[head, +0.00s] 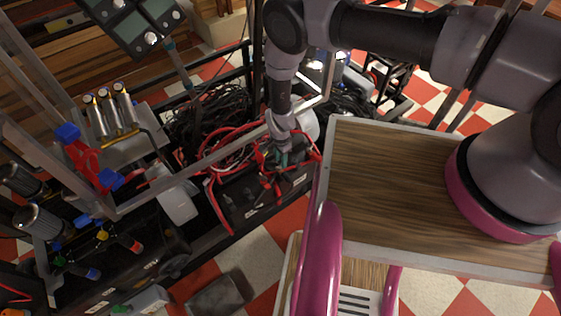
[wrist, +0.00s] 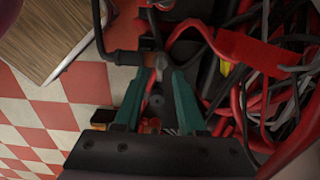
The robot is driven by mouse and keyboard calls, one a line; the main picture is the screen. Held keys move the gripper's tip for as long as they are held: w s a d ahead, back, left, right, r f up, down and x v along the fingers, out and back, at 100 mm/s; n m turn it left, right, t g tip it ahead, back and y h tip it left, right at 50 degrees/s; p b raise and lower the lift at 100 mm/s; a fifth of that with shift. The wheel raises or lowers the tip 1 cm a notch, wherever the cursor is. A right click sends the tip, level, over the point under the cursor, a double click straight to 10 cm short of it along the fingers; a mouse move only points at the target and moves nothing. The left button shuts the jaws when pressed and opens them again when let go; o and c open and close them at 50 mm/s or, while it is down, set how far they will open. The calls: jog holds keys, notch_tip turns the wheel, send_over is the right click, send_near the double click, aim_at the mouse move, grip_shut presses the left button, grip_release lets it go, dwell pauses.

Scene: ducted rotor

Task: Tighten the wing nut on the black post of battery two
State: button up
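In the wrist view, my gripper (wrist: 159,80) has two green fingers with a clear gap between them. A small greyish metal fitting (wrist: 156,61) lies at or just beyond the fingertips, roughly centred in the gap. I cannot tell whether it is the wing nut or a cable lug on the post. In the head view, my gripper (head: 281,157) points down over a black battery (head: 262,200) among red cables. The post is hidden there, and no battery number is readable.
Red cables (wrist: 245,47) and black wiring crowd the right of the wrist view. A metal frame rail (head: 190,170) crosses beside my gripper in the head view. A wood-topped surface (head: 385,190) stands close on the right. Red and white checkered floor (wrist: 45,115) shows below.

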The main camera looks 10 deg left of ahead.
notch_tip(320, 180, up, 10)
jog(key=shift+f, duration=0.25)
dwell(0.6)
